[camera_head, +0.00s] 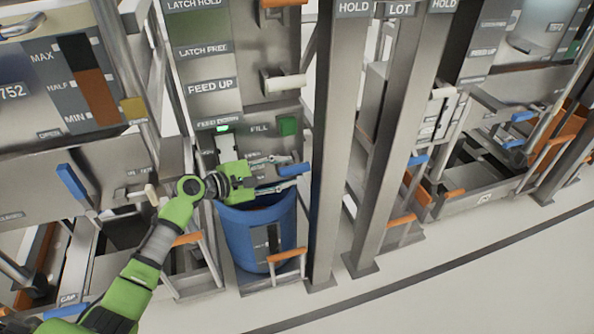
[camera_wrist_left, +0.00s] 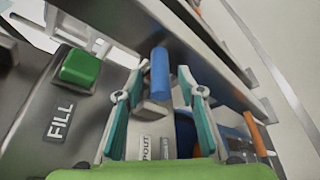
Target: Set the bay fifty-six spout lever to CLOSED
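A blue-handled spout lever (camera_head: 294,170) sticks out from the middle bay, just above a blue bin. In the left wrist view the blue handle (camera_wrist_left: 160,75) lies between and slightly beyond my fingertips, with a partly hidden label reading "POUT" (camera_wrist_left: 146,148) behind it. My left gripper (camera_head: 284,174) is open, its two fingers apart on either side of the lever; I see no clear contact. The teal fingers of the left gripper (camera_wrist_left: 160,95) also show in the wrist view. I cannot read a bay number fifty-six here. My right gripper is not in view.
The blue bin (camera_head: 235,235) stands under the lever. A green FILL button (camera_head: 288,126) is above it. A grey upright post (camera_head: 335,140) stands close to the right of the lever. Another blue lever (camera_head: 73,185) is at left. The floor at lower right is clear.

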